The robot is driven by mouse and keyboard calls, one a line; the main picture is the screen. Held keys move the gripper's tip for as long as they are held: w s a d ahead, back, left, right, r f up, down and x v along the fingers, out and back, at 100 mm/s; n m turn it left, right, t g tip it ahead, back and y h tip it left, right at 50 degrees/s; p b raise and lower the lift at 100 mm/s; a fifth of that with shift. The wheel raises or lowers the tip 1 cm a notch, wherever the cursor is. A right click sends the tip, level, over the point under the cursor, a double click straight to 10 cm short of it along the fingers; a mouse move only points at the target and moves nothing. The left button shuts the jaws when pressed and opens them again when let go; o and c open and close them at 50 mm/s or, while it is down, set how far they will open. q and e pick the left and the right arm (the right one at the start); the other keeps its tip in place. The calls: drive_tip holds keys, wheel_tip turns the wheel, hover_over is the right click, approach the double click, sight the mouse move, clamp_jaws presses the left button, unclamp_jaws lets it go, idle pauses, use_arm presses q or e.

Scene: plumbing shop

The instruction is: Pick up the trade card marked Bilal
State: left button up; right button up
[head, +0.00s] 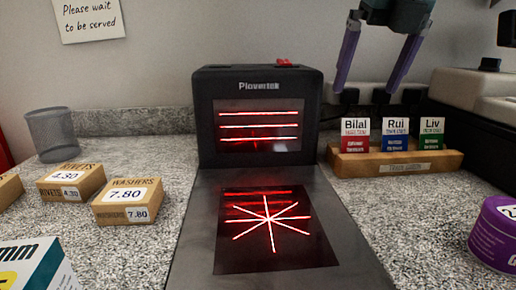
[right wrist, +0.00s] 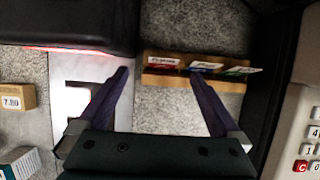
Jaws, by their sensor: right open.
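The trade card marked Bilal (head: 355,136) is white on top and red below. It stands leftmost in a wooden card holder (head: 400,166), beside a blue card marked Rui (head: 396,135) and a green card marked Liv (head: 431,134). My right gripper (head: 368,88) hangs open and empty above the holder, apart from the cards. In the right wrist view, the Bilal card (right wrist: 163,62) stands in the holder beyond the open fingers (right wrist: 160,78), between their lines. My left gripper is not in view.
A black scanner (head: 258,175) with red light lines stands left of the holder. A purple tin (head: 495,235) is at the right edge, and a grey machine (head: 475,95) behind it. Counter before the holder is clear.

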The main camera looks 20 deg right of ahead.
sight(356, 126)
drive_tip(key=x, duration=0.4)
drive_tip(key=shift+s+d+f, duration=0.15)
drive_tip(key=shift+s+f, duration=0.15)
drive_tip(key=shift+x, duration=2.65)
drive_tip(key=shift+d, duration=0.1)
drive_tip(key=c, duration=1.4)
